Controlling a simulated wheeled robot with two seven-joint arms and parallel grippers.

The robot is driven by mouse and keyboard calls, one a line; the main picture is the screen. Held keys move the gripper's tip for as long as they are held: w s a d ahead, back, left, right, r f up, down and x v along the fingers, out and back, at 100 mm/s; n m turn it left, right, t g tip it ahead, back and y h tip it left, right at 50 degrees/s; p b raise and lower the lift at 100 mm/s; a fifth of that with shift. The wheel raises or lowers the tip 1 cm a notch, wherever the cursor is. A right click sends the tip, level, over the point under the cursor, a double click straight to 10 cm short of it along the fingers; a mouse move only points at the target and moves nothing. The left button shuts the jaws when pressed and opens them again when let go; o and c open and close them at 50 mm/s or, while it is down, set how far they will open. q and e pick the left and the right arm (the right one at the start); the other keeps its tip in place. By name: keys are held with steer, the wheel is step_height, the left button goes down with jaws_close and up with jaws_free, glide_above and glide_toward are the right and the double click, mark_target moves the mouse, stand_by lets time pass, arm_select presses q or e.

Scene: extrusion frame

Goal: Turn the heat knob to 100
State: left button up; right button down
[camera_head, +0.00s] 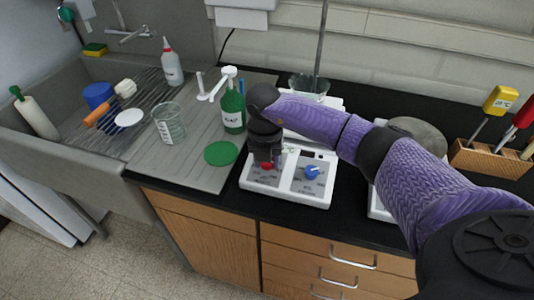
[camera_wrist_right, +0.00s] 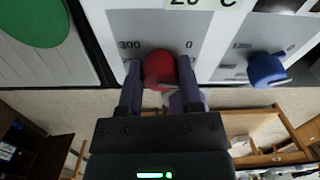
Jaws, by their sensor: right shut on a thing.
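The hot plate (camera_head: 288,196) is a white unit on the black counter, with grey panels on its front. A red knob (camera_wrist_right: 159,68) sits on the left panel, with printed 300 and 0 beside it in the right wrist view. My right gripper (camera_wrist_right: 158,92) is shut on the red knob, one finger at each side. In the head view the right gripper (camera_head: 267,160) comes down over the red knob (camera_head: 267,166) and partly hides it. A blue knob (camera_head: 312,172) is on the right panel, clear of the gripper; it also shows in the wrist view (camera_wrist_right: 266,70). My left gripper is not in view.
A green bottle (camera_head: 233,110) and a green disc (camera_head: 221,153) stand left of the hot plate. A beaker (camera_head: 169,123) is by the sink. A glass vessel (camera_head: 309,86) stands behind. A wooden tool block (camera_head: 487,160) is at right.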

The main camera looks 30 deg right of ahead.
steer(key=m+p, duration=0.1)
steer(key=m, duration=0.1)
steer(key=shift+r+m+p, duration=0.2)
steer(key=shift+m+p, duration=0.1)
steer(key=shift+m, duration=0.1)
steer(key=shift+m+t+y+p, duration=0.35)
steer(key=shift+m+p, duration=0.4)
steer(key=shift+m, duration=0.45)
steer(key=shift+m+t+p, duration=0.25)
steer(key=shift+m+p, duration=0.55)
steer(key=shift+m, duration=0.5)
steer(key=shift+f, duration=0.1)
steer(key=shift+m, duration=0.3)
